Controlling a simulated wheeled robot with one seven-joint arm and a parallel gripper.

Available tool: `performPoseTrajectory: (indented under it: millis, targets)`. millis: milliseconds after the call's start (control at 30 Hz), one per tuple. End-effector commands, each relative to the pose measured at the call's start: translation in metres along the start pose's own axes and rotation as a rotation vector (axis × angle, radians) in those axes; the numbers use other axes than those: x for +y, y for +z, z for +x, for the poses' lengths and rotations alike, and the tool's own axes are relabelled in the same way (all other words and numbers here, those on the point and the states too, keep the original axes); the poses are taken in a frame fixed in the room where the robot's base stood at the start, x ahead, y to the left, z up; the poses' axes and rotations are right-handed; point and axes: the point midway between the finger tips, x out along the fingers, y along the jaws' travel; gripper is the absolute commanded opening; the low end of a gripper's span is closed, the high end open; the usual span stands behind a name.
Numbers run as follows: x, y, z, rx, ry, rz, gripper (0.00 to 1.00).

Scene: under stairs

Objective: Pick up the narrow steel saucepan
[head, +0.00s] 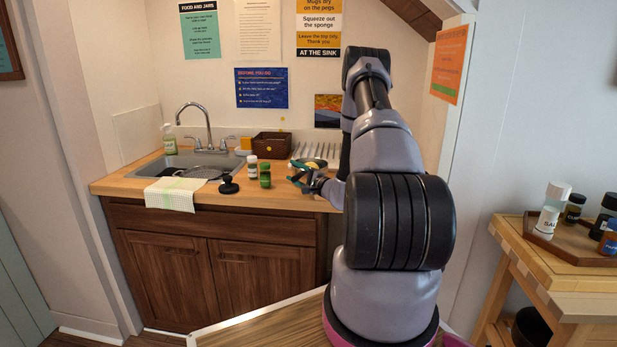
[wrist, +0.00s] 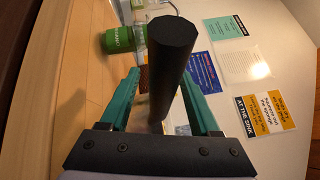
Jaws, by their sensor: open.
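A small steel pan (head: 320,163), which looks like the narrow saucepan, stands on the wooden counter right of the sink, partly hidden by my gripper and arm. Something yellow shows in or behind it. My gripper (head: 302,178) is at the pan's near side, with its teal fingers apart. In the wrist view a thick black handle (wrist: 170,70) points up toward the camera and lies between the two open fingers of my gripper (wrist: 160,82). I see no clear grip on it. The pan's body is mostly hidden there.
A black knobbed object (head: 228,184) is further left. A brown basket (head: 271,145) and a drying rack (head: 320,149) are behind. The sink (head: 187,161) is at left.

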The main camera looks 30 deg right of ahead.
Motion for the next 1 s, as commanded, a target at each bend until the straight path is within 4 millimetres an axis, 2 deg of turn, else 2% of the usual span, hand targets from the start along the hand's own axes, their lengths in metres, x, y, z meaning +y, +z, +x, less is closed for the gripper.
performPoseTrajectory:
  millis: [200, 233, 367, 400, 1000]
  targets:
    - [0.0001, 0.0, 0.0011, 0.0, 0.0, 0.0, 0.63]
    - [0.0001, 0.0, 0.001, 0.0, 0.0, 0.0, 0.56]
    - [0.0001, 0.0001, 0.0009, 0.0, 0.0, 0.0, 0.06]
    - [0.0001, 0.0001, 0.0009, 0.0, 0.0, 0.0, 0.0]
    - [0.0005, 0.0002, 0.0006, 0.0, 0.001, 0.0, 0.0]
